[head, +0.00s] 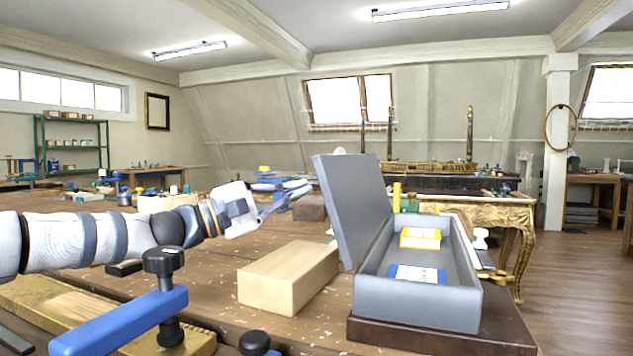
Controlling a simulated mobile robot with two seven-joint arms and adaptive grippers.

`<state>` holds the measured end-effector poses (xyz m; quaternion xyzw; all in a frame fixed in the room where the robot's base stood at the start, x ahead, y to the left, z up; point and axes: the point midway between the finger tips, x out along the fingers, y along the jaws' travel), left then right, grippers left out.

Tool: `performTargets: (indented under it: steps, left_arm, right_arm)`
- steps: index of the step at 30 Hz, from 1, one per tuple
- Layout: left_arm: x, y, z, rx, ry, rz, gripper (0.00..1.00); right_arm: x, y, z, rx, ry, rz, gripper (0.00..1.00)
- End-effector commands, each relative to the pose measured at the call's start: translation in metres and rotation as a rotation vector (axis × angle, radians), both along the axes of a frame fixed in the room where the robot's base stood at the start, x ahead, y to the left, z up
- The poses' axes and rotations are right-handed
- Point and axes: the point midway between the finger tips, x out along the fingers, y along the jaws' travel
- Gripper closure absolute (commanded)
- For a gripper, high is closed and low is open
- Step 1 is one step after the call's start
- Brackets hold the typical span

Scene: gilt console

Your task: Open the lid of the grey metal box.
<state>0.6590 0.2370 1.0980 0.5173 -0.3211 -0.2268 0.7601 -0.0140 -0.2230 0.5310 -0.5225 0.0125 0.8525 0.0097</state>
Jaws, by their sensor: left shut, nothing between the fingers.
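The grey metal box (415,302) sits on a dark brown board (440,343) at the right end of the workbench. Its lid (352,203) stands up, hinged at the box's left side and leaning a little to the left. Inside the box lie a yellow packet (421,238) and a blue-and-white packet (417,274). My left gripper (300,188) reaches in from the left and points right. Its fingers are shut and empty, a little left of the lid in the picture; I cannot tell whether they touch it. My right gripper is not in view.
A pale wooden block (288,278) lies just left of the box, below my left gripper. A blue clamp (122,322) stands at the front left. A gilt console (490,213) is behind the box. Wooden floor is open at the right.

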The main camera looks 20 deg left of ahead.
Motion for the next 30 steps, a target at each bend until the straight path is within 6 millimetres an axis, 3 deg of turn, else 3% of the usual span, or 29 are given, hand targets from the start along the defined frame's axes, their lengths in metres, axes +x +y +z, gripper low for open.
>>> performTargets:
  steps: [3,9,20,25,30]
  left_arm:
    - [0.002,-0.020,0.010,-0.001,-0.002,-0.004,1.00]
    - [0.002,-0.038,0.016,-0.001,-0.001,-0.002,1.00]
    - [0.002,-0.041,0.017,0.001,-0.002,0.000,1.00]
    - [-0.002,-0.053,0.045,0.132,-0.021,0.000,1.00]
    - [-0.001,-0.060,0.044,0.220,-0.014,0.000,1.00]
  right_arm:
    - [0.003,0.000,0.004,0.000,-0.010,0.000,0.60]
    - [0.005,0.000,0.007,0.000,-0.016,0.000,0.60]
    - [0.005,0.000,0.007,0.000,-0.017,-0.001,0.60]
    - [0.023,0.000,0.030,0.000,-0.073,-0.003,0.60]
    - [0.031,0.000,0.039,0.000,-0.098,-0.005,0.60]
